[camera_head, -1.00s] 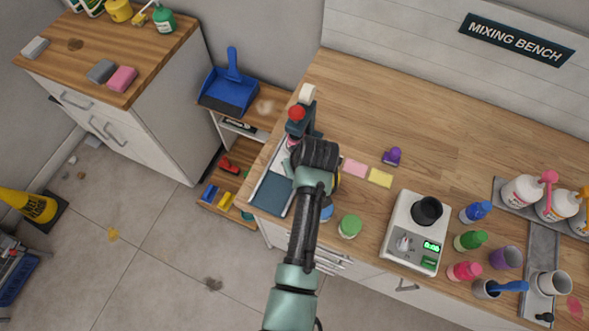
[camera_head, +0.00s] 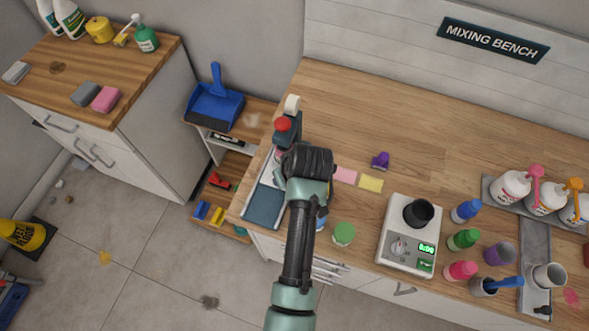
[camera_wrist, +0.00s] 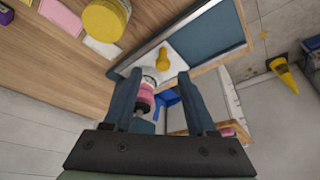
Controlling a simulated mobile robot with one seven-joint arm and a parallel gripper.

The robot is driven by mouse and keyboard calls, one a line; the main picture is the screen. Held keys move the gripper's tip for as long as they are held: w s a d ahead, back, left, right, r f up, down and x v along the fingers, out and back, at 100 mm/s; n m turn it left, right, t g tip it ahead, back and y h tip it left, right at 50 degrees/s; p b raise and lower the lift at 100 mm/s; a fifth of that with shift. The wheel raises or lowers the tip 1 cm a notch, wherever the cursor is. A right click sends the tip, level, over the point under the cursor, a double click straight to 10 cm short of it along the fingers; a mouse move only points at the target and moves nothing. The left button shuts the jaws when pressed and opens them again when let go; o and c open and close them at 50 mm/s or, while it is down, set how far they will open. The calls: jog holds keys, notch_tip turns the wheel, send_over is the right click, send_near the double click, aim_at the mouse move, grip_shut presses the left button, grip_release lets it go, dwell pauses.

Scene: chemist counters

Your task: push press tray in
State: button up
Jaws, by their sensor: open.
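A press with a red knob (camera_head: 283,125) and a dark upright body stands at the left end of the wooden bench. A flat tray with a blue-grey surface and pale rim (camera_head: 264,205) lies in front of it, at the bench's left front corner. The tray also shows in the wrist view (camera_wrist: 213,30), with a yellow knob-shaped piece (camera_wrist: 162,60) beside its blue-grey part. My gripper (camera_wrist: 156,76) is open. A pink and white cylinder (camera_wrist: 146,97) appears between its fingers, but I cannot tell whether they touch it. My arm hides the gripper in the head view.
A low shelf with a blue dustpan (camera_head: 214,105) is to the left. The bench's back middle is clear.

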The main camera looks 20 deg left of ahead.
jog(key=b+v, duration=0.1)
jog(key=v, duration=0.9)
jog(key=shift+w, duration=0.15)
jog(key=w+d+r+m+t+b, duration=0.1)
jog(key=w+r+t, duration=0.3)
jog(key=r, duration=0.5)
jog(key=w+d+r+m+t, duration=0.2)
jog(key=w+r+t, duration=0.2)
jog(key=r, duration=0.5)
jog(key=w+d+r+m+t+b, duration=0.1)
jog(key=w+r+t, duration=0.25)
jog(key=r, duration=0.55)
jog(key=s+d+r+m+t+h, duration=0.1)
jog(key=s+r+t, duration=0.3)
jog(key=r, duration=0.5)
jog(key=s+d+r+m+t+h, duration=0.1)
jog(key=s+r+t, duration=0.3)
jog(key=r, duration=0.5)
jog(key=s+d+r+m+t+h+b, duration=0.1)
jog(key=s+d+r+m+t, duration=0.1)
jog(key=s+r, duration=0.4)
notch_tip(320, 180, up, 4)
jog(key=shift+s+d+m+t, duration=0.3)
jog(key=shift+d+t, duration=0.35)
jog(key=shift+t, duration=0.6)
jog(key=shift+w, duration=0.1)
